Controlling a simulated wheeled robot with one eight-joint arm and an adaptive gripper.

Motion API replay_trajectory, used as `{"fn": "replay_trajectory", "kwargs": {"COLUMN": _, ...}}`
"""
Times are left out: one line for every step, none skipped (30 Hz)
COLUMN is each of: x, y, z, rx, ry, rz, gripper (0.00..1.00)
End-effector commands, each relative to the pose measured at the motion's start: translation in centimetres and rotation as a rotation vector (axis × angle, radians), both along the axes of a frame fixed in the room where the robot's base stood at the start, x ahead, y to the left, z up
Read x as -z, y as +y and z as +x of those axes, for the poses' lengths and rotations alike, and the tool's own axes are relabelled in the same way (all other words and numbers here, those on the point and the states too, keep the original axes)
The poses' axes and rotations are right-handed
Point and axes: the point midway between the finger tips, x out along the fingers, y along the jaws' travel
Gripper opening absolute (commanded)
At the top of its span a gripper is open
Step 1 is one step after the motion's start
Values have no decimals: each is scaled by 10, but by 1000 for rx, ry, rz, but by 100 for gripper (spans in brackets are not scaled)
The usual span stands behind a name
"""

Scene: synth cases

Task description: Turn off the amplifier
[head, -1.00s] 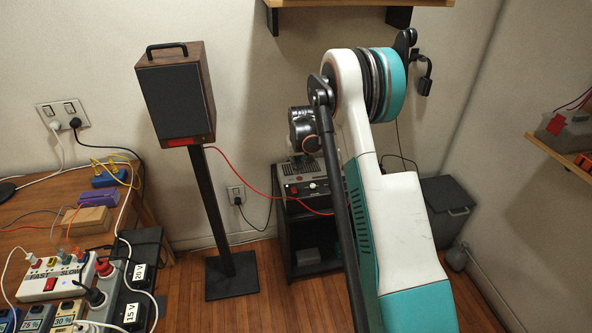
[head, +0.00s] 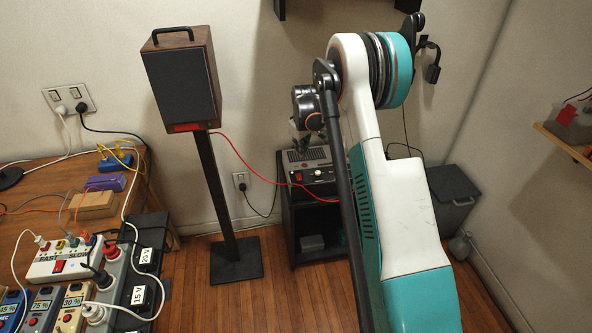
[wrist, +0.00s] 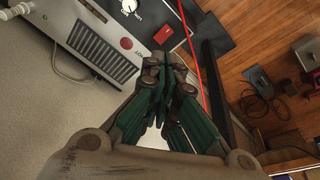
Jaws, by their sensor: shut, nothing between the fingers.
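The amplifier (head: 322,176) sits on a black stand in the head view, with a grey vented top, a black front, a red rocker switch and a white knob. In the wrist view its vented top (wrist: 97,45) carries a round red spot beside the letters HOT. The red switch (wrist: 165,36) and the white knob (wrist: 128,6) show on the black panel there. My gripper (wrist: 170,62) is shut and empty, its tips seen just below the red switch in the picture. I cannot tell whether they touch anything. In the head view my arm partly covers the gripper.
A speaker (head: 183,82) on a tall stand is left of the amplifier, with a red cable running between them. A dark bin (head: 452,196) stands to the right. A table with power strips (head: 62,262) and cables fills the left. Wooden floor lies between.

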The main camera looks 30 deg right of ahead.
Motion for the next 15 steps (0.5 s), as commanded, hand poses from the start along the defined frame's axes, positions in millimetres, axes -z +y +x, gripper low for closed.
{"fn": "replay_trajectory", "kwargs": {"x": 1, "y": 0, "z": 2, "rx": -81, "ry": 13, "rz": -14, "gripper": 0}}
{"fn": "replay_trajectory", "kwargs": {"x": 1, "y": 0, "z": 3, "rx": -136, "ry": 20, "rz": -24, "gripper": 0}}
{"fn": "replay_trajectory", "kwargs": {"x": 0, "y": 0, "z": 4, "rx": -210, "ry": 30, "rz": -36, "gripper": 0}}
{"fn": "replay_trajectory", "kwargs": {"x": 0, "y": 1, "z": 5, "rx": -265, "ry": 38, "rz": -45, "gripper": 0}}
{"fn": "replay_trajectory", "kwargs": {"x": 0, "y": 1, "z": 6, "rx": -319, "ry": 45, "rz": -54, "gripper": 0}}
{"fn": "replay_trajectory", "kwargs": {"x": 0, "y": 1, "z": 7, "rx": -393, "ry": 56, "rz": -64, "gripper": 0}}
{"fn": "replay_trajectory", "kwargs": {"x": 0, "y": 1, "z": 8, "rx": -447, "ry": 63, "rz": -73, "gripper": 0}}
{"fn": "replay_trajectory", "kwargs": {"x": -1, "y": 1, "z": 9, "rx": -501, "ry": 70, "rz": -81, "gripper": 0}}
{"fn": "replay_trajectory", "kwargs": {"x": -1, "y": 1, "z": 10, "rx": -571, "ry": 79, "rz": -90, "gripper": 0}}
{"fn": "replay_trajectory", "kwargs": {"x": -1, "y": 2, "z": 11, "rx": -620, "ry": 84, "rz": -97, "gripper": 0}}
{"fn": "replay_trajectory", "kwargs": {"x": -1, "y": 2, "z": 11, "rx": -669, "ry": 91, "rz": -103, "gripper": 0}}
{"fn": "replay_trajectory", "kwargs": {"x": -1, "y": 2, "z": 12, "rx": -729, "ry": 98, "rz": -110, "gripper": 0}}
{"fn": "replay_trajectory", "kwargs": {"x": -1, "y": 2, "z": 13, "rx": -771, "ry": 102, "rz": -115, "gripper": 0}}
{"fn": "replay_trajectory", "kwargs": {"x": -2, "y": 2, "z": 13, "rx": -809, "ry": 106, "rz": -119, "gripper": 0}}
{"fn": "replay_trajectory", "kwargs": {"x": -2, "y": 2, "z": 14, "rx": -856, "ry": 111, "rz": -125, "gripper": 0}}
